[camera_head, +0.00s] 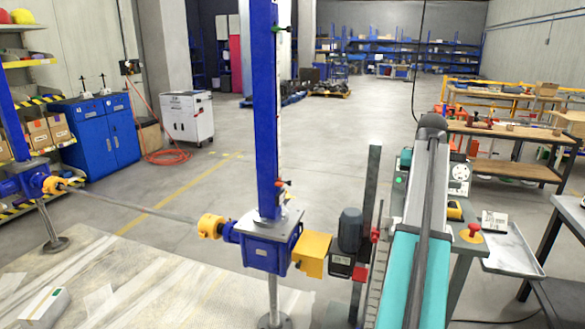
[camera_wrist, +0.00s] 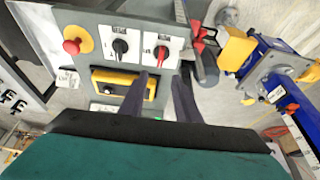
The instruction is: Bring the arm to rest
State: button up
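My gripper (camera_wrist: 160,86) shows in the wrist view as two dark fingers with a gap between them, with nothing visible held. The fingers extend over the lower part of a grey control panel (camera_wrist: 60,18). The panel carries a red button on a yellow base (camera_wrist: 75,40), a black rotary switch (camera_wrist: 120,46), a red rotary switch (camera_wrist: 161,52) and a yellow-framed device (camera_wrist: 115,82). I cannot tell whether the fingers touch the panel. In the head view my arm rises at the right of centre, and I cannot make out the fingers there.
A blue screw jack (camera_head: 268,245) with a tall blue column stands left of my arm, beside a dark motor (camera_head: 350,229). A shaft (camera_head: 140,208) links it to another jack (camera_head: 30,182). A grey tray (camera_head: 515,254) is at the right. The floor beyond is open.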

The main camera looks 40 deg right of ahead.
jog(key=w+a+f+n+g+y, duration=0.1)
jog(key=w+a+f+n+y, duration=0.2)
jog(key=w+a+f, duration=1.4)
jog(key=a+f+n+g+y, duration=0.2)
jog(key=a+f+n+g, duration=0.1)
jog(key=a+f, duration=1.95)
jog(key=s+a+f+n+g, duration=0.1)
jog(key=s+a+f+n, duration=0.1)
jog(key=s+a+f, duration=0.55)
jog(key=s+a+f+n+g, duration=0.15)
jog(key=s+a+f, duration=0.25)
jog(key=a+f, duration=0.65)
jog(key=s+a+f, duration=0.2)
jog(key=s+f, duration=0.1)
jog(key=s, duration=0.4)
jog(key=s+a+f+n+g+h, duration=0.1)
jog(key=s+a+f, duration=0.2)
jog(key=s, duration=0.4)
jog(key=s+a+f+g, duration=0.1)
jog(key=s+a+f, duration=0.2)
jog(key=s, duration=0.4)
jog(key=shift+s, duration=0.15)
